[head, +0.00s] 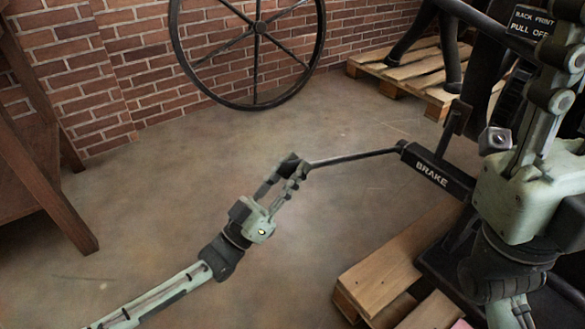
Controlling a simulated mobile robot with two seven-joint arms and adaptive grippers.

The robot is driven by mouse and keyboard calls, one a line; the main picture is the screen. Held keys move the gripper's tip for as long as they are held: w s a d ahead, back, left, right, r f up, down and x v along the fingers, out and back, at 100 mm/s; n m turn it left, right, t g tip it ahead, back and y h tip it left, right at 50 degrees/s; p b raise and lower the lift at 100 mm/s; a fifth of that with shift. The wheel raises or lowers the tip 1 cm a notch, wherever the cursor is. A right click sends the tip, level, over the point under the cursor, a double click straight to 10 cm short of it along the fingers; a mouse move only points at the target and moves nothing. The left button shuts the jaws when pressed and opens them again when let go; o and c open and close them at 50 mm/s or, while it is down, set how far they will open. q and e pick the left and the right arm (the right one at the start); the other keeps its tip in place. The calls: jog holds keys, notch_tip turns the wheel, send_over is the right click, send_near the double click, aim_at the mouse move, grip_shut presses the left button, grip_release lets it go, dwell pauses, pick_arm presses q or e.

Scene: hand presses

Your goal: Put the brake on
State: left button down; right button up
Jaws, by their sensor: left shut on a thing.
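The brake is a dark block lettered BRAKE (433,170) on the black machine at the right. A thin dark brake lever (350,158) runs from it to the left, nearly level, dipping slightly toward its far end. My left gripper (291,168) is shut on the lever's left end, and its fingers hide part of that end. My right gripper (566,62) is large and close at the right edge, in front of the machine. Its fingers point up and are partly cut off, so I cannot tell their opening.
A sign reading BACK PRINT PULL OFF (531,22) is at the top right. Wooden pallets lie under the machine (372,278) and at the back (410,72). A large spoked wheel (257,105) stands by the brick wall. A brown wooden frame (45,170) is at left. The middle floor is clear.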

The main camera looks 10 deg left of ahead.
pick_arm(q)
jog(key=c, duration=1.4)
grip_release()
jog(key=shift+s+f, duration=0.1)
jog(key=shift+f, duration=0.45)
jog(key=shift+c, duration=0.2)
jog(key=o, duration=0.3)
jog(key=shift+r, duration=0.2)
jog(key=shift+a, duration=0.1)
jog(key=v, duration=1.2)
jog(key=shift+r, duration=0.2)
